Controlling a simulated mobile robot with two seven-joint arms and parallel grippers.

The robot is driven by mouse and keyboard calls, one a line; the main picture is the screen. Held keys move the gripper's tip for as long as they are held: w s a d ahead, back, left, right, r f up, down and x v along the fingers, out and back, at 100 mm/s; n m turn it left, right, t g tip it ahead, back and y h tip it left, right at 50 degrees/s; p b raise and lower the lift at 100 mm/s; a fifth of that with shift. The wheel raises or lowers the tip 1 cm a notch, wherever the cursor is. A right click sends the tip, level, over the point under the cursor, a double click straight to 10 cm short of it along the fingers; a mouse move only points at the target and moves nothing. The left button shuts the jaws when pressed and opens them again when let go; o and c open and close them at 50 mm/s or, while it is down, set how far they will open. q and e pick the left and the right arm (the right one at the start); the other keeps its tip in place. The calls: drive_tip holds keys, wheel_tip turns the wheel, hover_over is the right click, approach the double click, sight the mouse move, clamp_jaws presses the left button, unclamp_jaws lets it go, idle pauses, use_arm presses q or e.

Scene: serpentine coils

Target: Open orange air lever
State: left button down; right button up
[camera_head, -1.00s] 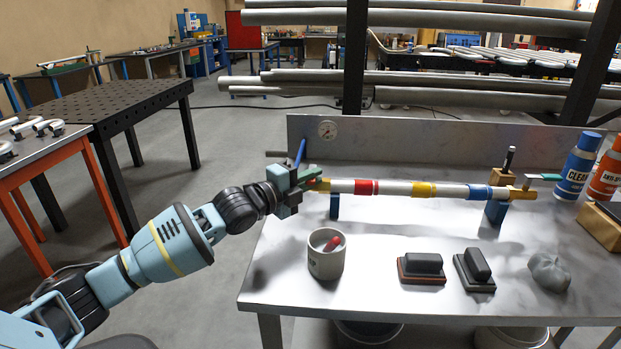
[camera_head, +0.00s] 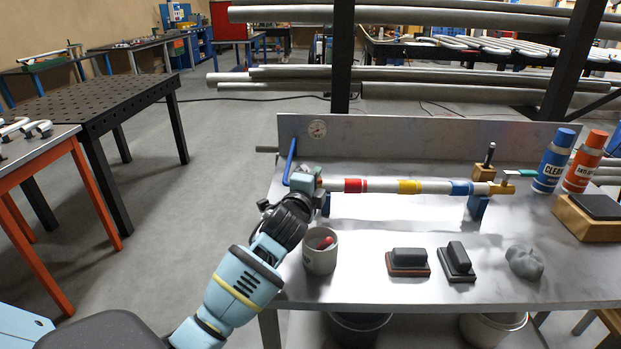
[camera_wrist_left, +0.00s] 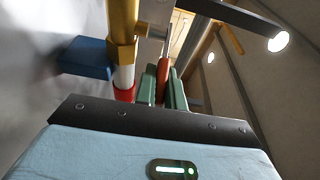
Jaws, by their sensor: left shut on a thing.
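A white pipe (camera_head: 385,186) with red, yellow and blue bands lies on blue supports above the bench. My left gripper (camera_head: 308,180) is at the pipe's left end, and its wrist hides much of the fitting there. In the left wrist view, my left gripper's green fingers (camera_wrist_left: 163,88) are closed around the orange lever (camera_wrist_left: 164,62), beside the brass fitting (camera_wrist_left: 123,30). In the head view the orange lever is hidden. A blue handle (camera_head: 290,162) stands upright at this end. At the right end is a brass valve (camera_head: 503,187) with a green lever (camera_head: 523,172). My right gripper is not in view.
A cup (camera_head: 320,252) with a red item stands close to my left wrist. Two dark blocks (camera_head: 408,261) (camera_head: 457,262) and a grey lump (camera_head: 524,261) lie at the front. Blue (camera_head: 553,160) and orange (camera_head: 585,162) bottles stand right.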

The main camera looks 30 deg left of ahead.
use_arm(q)
drive_tip(key=shift+w+d+f+n+g+y, duration=0.1)
drive_tip(key=shift+w+n+g+y, duration=0.1)
drive_tip(key=shift+n+y, duration=0.25)
drive_tip(key=shift+w+d+n+g+y, duration=0.15)
drive_tip(key=shift+n+g+y, duration=0.1)
drive_tip(key=shift+y, duration=0.3)
drive_tip(key=c, duration=1.5)
unclamp_jaws()
drive_tip(key=shift+a, duration=0.1)
